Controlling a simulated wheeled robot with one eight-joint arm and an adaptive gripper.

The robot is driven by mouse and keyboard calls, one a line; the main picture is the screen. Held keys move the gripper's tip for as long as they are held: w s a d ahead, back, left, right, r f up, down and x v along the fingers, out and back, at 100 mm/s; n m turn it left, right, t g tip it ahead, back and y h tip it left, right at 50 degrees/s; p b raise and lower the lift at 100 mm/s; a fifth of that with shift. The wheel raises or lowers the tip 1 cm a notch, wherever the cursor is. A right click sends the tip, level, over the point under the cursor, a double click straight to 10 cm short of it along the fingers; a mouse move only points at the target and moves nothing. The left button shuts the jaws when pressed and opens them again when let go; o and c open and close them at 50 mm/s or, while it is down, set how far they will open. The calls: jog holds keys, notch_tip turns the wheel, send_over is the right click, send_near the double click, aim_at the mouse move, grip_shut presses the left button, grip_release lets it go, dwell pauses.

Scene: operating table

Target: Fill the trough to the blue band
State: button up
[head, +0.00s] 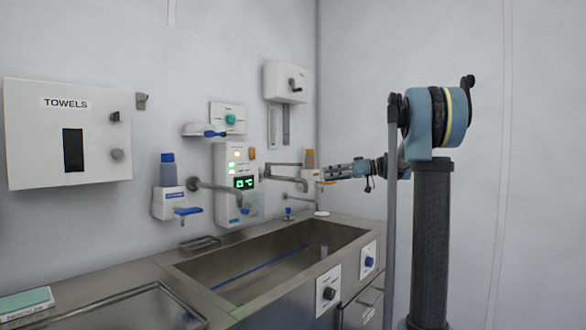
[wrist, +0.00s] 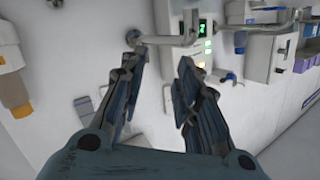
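The trough (head: 190,268) is a long steel basin under the wall. A blue band (head: 262,265) runs along its inner wall. I cannot tell whether water stands in it. Two grey spouts reach out above it: a left spout (head: 212,187) and a right spout (head: 286,178). A white wall unit with a green display (head: 245,183) sits between them; the display also shows in the wrist view (wrist: 203,27). My gripper (head: 335,172) is to the right of the right spout, above the trough's far right end. In the wrist view my gripper (wrist: 160,52) has its fingers apart with nothing between them.
A black knob (head: 328,293) and a blue knob (head: 368,261) are on the front panels. A towel dispenser (head: 65,133) and a bottle holder (head: 170,203) hang on the left wall. A steel tray (head: 120,305) lies at the front left. The wall at right is bare.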

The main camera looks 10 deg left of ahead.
jog(key=w+d+r+n+y, duration=0.1)
jog(key=w+r+n+y, duration=0.15)
jog(key=w, duration=0.25)
send_near(293, 164)
jog(key=shift+m+h, duration=0.25)
jog(key=shift+m, duration=0.1)
jog(key=a, duration=0.3)
jog(key=w+a, duration=0.1)
jog(key=a, duration=0.6)
jog(key=shift+w+a+r, duration=0.1)
jog(key=shift+w, duration=0.05)
grip_shut()
